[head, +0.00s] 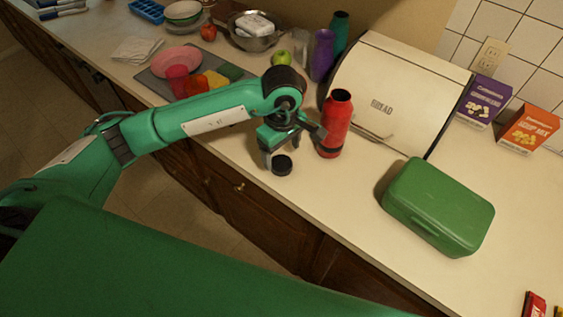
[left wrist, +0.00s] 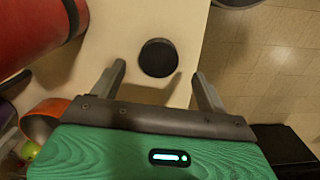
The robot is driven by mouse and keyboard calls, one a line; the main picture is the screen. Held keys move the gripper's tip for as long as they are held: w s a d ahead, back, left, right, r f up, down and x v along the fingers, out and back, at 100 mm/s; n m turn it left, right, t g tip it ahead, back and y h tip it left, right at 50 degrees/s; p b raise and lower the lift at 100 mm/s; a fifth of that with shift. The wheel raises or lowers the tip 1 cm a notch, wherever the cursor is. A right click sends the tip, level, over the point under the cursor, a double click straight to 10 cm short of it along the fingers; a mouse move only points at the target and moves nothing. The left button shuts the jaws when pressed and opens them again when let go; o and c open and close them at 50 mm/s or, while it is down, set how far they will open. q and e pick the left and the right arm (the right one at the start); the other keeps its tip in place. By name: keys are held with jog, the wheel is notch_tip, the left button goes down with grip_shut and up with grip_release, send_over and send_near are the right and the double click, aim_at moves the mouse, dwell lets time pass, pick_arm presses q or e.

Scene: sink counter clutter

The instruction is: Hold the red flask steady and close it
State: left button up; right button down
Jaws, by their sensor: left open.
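The red flask (head: 335,124) stands upright on the counter in front of the bread box, with a dark opening at its top. It fills the upper left corner of the left wrist view (left wrist: 30,35). A round black cap (head: 281,166) lies on the counter near the front edge, left of the flask, apart from it. My left gripper (head: 292,146) is open, close to the cap. In the left wrist view the cap (left wrist: 158,58) shows between and slightly past the two spread fingertips (left wrist: 158,72); I cannot tell the exact height gap. My right gripper is not in view.
The bread box (head: 405,90) stands behind the flask. A green lunch box (head: 438,207) is to the right. A green apple (head: 281,58), purple bottle (head: 321,55) and teal bottle (head: 340,32) stand behind. Counter between flask and lunch box is clear.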

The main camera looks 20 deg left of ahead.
aim_at(281, 163)
pick_arm(q)
notch_tip(281, 163, down, 3)
jog(key=shift+a+f+p, duration=0.1)
jog(key=shift+f+p, duration=0.05)
jog(key=shift+p, duration=0.75)
jog(key=shift+w+f, duration=0.1)
jog(key=shift+f, duration=0.55)
jog(key=c, duration=1)
